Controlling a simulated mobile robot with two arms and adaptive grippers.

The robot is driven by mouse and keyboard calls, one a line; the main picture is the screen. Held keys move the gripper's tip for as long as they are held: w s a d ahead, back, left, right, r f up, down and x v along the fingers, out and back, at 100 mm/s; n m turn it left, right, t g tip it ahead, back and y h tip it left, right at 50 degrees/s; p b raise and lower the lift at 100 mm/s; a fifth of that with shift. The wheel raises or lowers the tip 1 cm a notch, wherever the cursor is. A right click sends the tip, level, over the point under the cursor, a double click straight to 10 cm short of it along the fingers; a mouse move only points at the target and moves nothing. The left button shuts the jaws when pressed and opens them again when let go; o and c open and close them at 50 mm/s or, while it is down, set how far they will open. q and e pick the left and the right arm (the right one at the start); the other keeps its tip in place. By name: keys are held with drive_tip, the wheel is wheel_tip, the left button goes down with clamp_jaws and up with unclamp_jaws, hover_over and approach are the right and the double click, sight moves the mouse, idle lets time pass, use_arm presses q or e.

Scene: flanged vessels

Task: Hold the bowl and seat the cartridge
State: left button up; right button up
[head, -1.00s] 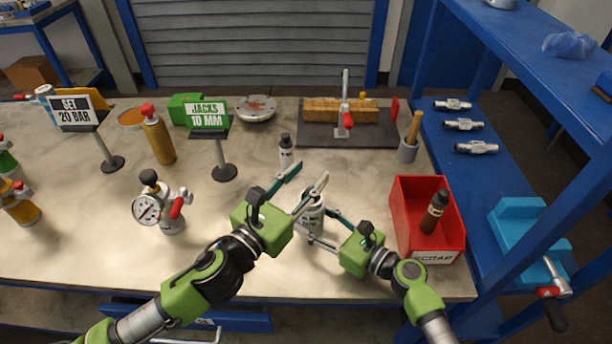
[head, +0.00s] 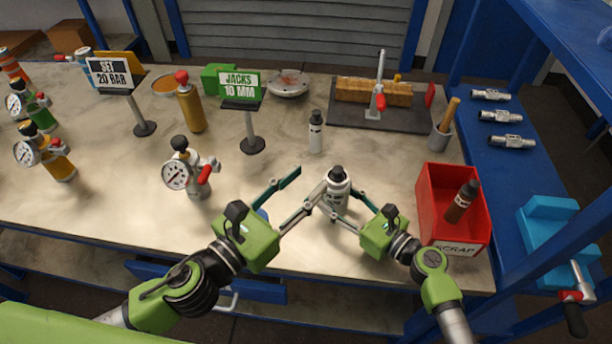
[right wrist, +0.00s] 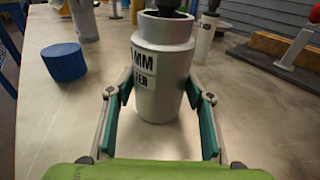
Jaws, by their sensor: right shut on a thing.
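A grey-white bowl (head: 338,198), a tall cup with a printed label, stands upright on the workbench. My right gripper (head: 343,203) is shut around the bowl from the right. My left gripper (head: 311,178) is open and empty, its fingertips just left of the bowl.
A white black-capped bottle (head: 316,135) stands behind the bowl. A red scrap bin (head: 455,225) holding a brown bottle is at right. A gauge unit (head: 190,177) and the JACKS sign (head: 240,85) stand left. A blue cylinder (right wrist: 64,63) shows in the right wrist view.

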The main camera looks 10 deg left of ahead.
drive_tip(key=o, duration=1.1)
drive_tip(key=shift+c, duration=0.2)
